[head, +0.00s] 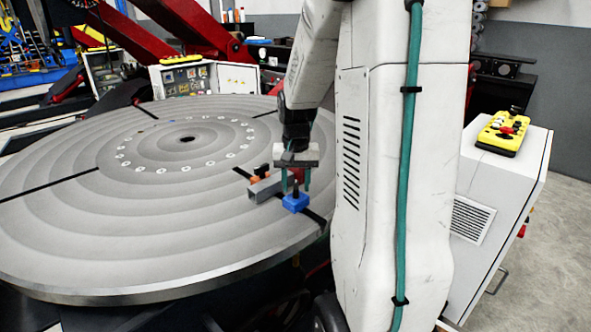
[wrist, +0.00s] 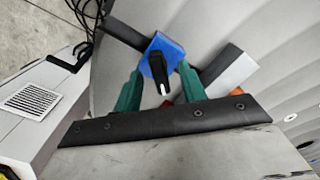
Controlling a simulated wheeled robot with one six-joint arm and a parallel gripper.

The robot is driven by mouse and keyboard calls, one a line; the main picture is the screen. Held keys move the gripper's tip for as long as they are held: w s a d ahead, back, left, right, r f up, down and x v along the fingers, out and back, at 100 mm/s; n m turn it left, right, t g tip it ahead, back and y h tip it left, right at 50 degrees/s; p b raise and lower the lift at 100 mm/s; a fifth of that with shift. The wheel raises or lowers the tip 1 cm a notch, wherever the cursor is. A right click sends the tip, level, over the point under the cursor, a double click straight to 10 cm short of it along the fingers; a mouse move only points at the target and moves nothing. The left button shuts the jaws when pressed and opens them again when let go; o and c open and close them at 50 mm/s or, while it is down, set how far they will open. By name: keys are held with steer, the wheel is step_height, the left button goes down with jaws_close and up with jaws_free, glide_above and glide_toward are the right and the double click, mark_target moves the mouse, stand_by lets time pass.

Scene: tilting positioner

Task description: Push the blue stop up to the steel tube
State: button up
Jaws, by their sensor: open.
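The blue stop (head: 295,202) sits in a dark slot of the round table, with a black handle on top. It also shows in the wrist view (wrist: 163,48). The grey steel tube (head: 266,187) lies just left of it in the head view; in the wrist view the tube (wrist: 234,69) is to its right. A narrow gap seems to lie between them, but its size is hard to tell. My gripper (head: 296,186) points down over the stop. Its green fingers are apart, one on each side of the black handle; contact is unclear.
An orange stop (head: 256,179) stands on the tube's far side. The broad round table (head: 190,225) is mostly clear. A white cabinet (head: 505,190) with a yellow control box (head: 502,134) stands at the right. Red arms and a panel are behind.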

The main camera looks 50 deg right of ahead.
steer(key=shift+f, duration=0.9)
jaws_close()
steer(key=shift+w, duration=0.2)
steer(key=shift+w+d, duration=0.1)
steer(key=shift+w, duration=1.7)
steer(key=shift+n, duration=0.3)
